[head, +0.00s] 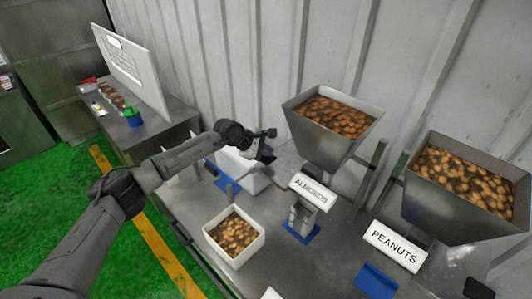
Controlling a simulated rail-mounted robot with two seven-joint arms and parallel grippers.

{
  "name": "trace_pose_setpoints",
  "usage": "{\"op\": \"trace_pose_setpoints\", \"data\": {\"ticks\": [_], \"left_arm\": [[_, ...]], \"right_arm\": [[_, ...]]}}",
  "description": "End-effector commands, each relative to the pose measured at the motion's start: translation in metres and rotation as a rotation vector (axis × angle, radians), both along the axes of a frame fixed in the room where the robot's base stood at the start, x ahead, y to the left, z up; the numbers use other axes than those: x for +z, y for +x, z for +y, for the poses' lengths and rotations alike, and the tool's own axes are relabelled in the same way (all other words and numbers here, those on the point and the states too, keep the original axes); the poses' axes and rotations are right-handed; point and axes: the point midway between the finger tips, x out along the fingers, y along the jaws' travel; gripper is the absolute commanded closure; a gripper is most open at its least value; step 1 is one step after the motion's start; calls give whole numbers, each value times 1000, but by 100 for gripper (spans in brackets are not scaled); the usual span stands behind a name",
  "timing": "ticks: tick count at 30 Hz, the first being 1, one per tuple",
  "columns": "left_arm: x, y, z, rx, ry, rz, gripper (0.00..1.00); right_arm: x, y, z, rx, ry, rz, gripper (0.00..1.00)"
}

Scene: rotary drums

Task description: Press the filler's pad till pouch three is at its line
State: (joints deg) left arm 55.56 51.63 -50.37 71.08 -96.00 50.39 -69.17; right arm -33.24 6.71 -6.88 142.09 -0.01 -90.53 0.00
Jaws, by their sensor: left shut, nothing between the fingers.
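My left arm comes in from the lower left. My left gripper (264,146) is shut and empty, above or just in front of a white box-shaped unit (242,174) at the back of the steel bench. The arm and gripper hide part of this unit. I cannot tell whether the fingertips touch anything. A blue piece (226,184) shows low on the unit's front; I cannot tell if it is the filler's pad. No pouch or fill line can be made out. My right gripper is not in view.
An almond hopper (328,152) and a peanut hopper (448,222) stand on the right of the bench, with blue plates (300,232) below. A white bin of nuts (218,226) sits at the front. A side table (150,140) holds a white board (130,66).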

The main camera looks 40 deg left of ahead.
Motion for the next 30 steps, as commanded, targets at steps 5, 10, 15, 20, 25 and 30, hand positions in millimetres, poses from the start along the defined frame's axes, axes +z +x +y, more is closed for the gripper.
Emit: {"op": "trace_pose_setpoints", "data": {"ticks": [5,10,15,20,25,30], "left_arm": [[-4,0,0,-1,1,3,100],[-6,0,0,-1,1,3,100],[-9,-1,0,-1,1,3,100],[-10,-1,0,0,1,4,100],[-10,-1,0,0,1,4,100],[-10,-1,0,-1,1,3,100]], "right_arm": [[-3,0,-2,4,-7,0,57],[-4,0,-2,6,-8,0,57],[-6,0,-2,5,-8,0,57],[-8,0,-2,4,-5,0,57],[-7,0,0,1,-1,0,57],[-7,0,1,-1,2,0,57]]}}
